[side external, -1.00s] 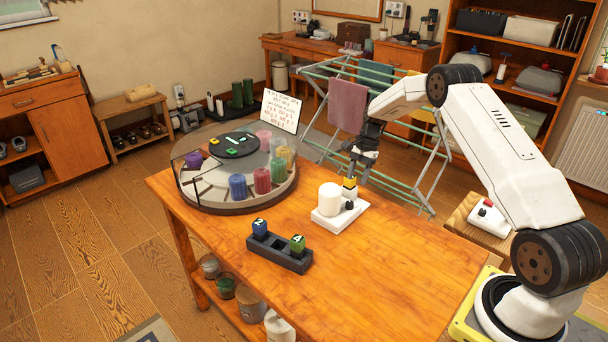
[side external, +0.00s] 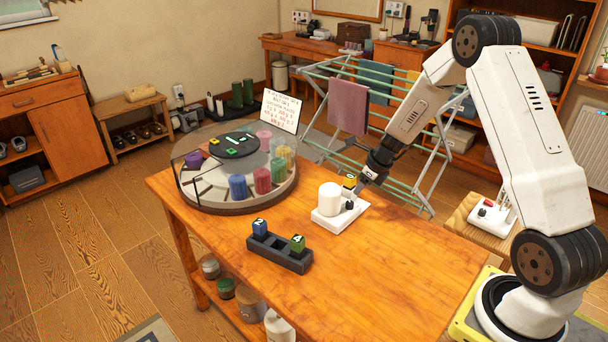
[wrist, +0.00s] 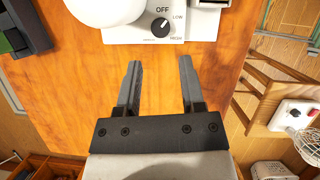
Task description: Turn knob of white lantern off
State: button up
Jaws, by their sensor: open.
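The white lantern, a white cylinder (side external: 330,198) on a flat white base (side external: 328,222), stands on the wooden table. Its black knob (side external: 349,205) is on the base; it also shows at the top of the wrist view (wrist: 160,26). Labels OFF, LOW and HIGH surround it. The white mark on the knob points up and right, roughly between OFF and LOW; I cannot tell exactly. My gripper (wrist: 160,66) is open and empty, its two fingers spread and apart from the knob, which lies ahead of the gap. In the side view the fingertips are at the lantern's right side.
A dark holder (side external: 279,258) with a blue and a green block stands in front. A round tray (side external: 240,205) with colored candles is at left. The table's right front is clear. A white switch box (side external: 490,213) sits off right.

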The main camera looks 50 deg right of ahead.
aim_at(350, 203)
jog(key=shift+s, duration=0.1)
jog(key=shift+f, duration=0.1)
jog(key=shift+x, duration=3.8)
grip_shut()
